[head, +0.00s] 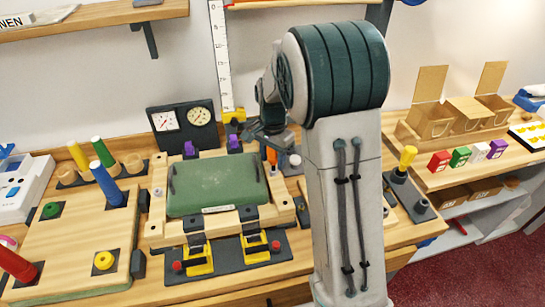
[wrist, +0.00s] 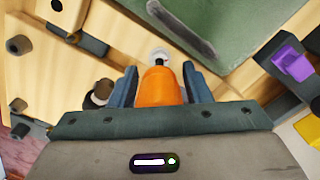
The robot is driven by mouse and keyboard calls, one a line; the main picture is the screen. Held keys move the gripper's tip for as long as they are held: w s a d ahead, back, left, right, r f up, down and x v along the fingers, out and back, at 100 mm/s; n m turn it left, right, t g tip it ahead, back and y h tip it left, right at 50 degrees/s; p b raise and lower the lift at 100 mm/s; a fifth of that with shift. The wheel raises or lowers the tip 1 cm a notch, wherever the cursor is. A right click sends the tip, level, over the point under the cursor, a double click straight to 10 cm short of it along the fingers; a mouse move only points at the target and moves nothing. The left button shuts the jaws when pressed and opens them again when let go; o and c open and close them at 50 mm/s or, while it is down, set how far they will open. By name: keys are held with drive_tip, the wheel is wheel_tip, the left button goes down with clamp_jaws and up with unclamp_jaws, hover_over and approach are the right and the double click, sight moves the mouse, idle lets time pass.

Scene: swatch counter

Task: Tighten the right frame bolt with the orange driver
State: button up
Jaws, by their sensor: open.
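The orange driver (head: 271,155) stands at the right side of the wooden frame (head: 281,205), partly hidden behind my gripper (head: 269,137) in the head view. In the wrist view the driver's orange handle (wrist: 160,88) lies between the two blue fingers of my gripper (wrist: 160,77), which are open on either side of it. Its dark shaft points at a pale round bolt head (wrist: 160,53) on the frame. I cannot tell whether the tip is seated in the bolt. The green panel (head: 215,187) lies inside the frame.
Yellow-and-black clamps (head: 198,258) sit along the frame's front and purple clamps (head: 234,145) at its back. A gauge block (head: 183,118) stands behind. A board with coloured pegs (head: 70,247) is at left. My arm blocks the view to the right of the frame.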

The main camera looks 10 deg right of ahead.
drive_tip(key=n, duration=0.3)
drive_tip(key=shift+d+n, duration=0.1)
drive_tip(key=shift+n, duration=0.3)
drive_tip(key=n, duration=0.3)
drive_tip(key=shift+n+b, duration=0.3)
drive_tip(key=n, duration=0.6)
drive_tip(key=shift+s+d, duration=0.1)
drive_tip(key=shift+c, duration=0.3)
